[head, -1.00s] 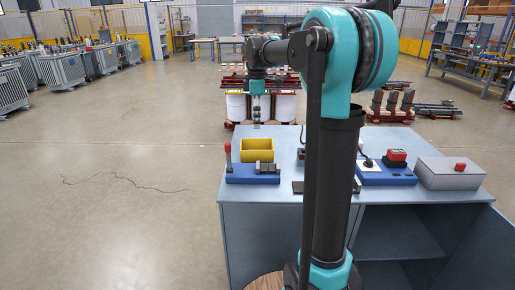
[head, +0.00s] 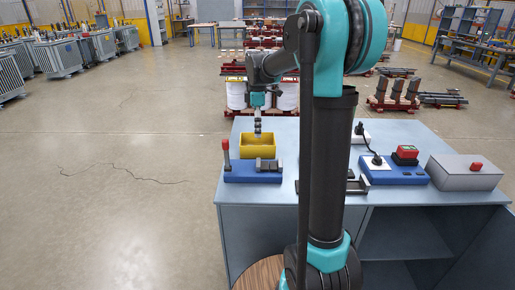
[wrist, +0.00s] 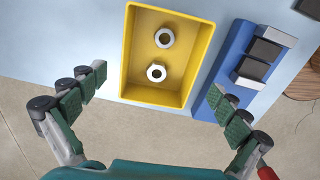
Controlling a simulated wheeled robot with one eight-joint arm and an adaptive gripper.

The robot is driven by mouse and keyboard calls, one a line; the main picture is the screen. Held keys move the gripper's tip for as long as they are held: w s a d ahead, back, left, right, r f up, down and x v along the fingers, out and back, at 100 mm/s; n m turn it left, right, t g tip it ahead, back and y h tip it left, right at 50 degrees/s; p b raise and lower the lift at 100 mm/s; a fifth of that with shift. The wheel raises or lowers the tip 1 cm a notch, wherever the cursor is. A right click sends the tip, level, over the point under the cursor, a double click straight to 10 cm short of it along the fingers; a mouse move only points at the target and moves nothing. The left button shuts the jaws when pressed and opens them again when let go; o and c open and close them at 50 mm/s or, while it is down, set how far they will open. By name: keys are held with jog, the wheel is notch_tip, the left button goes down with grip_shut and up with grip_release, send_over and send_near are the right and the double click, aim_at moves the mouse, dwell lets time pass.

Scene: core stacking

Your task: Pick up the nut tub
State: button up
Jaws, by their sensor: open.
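The nut tub (head: 257,151) is a yellow open-topped box on the left part of the blue-grey cabinet top. In the wrist view the tub (wrist: 133,72) shows two metal nuts (wrist: 165,38) lying inside on its floor. My gripper (head: 258,130) is over the tub in the head view. In the wrist view my gripper (wrist: 158,92) is open and empty, with one finger on each side of the tub's near end. The fingers look apart from the tub walls; their exact height above it is hard to tell.
A blue fixture with a red handle (head: 238,173) stands close in front of the tub. Its blue base (wrist: 232,50) lies close to the tub's right side. A blue box with a red switch (head: 395,172) and a grey box with a red button (head: 464,172) stand at the right.

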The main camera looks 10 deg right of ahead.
aim_at(257, 143)
jog(key=shift+f, duration=3.8)
jog(key=shift+c, duration=0.6)
jog(key=c, duration=0.8)
jog(key=shift+r, duration=0.15)
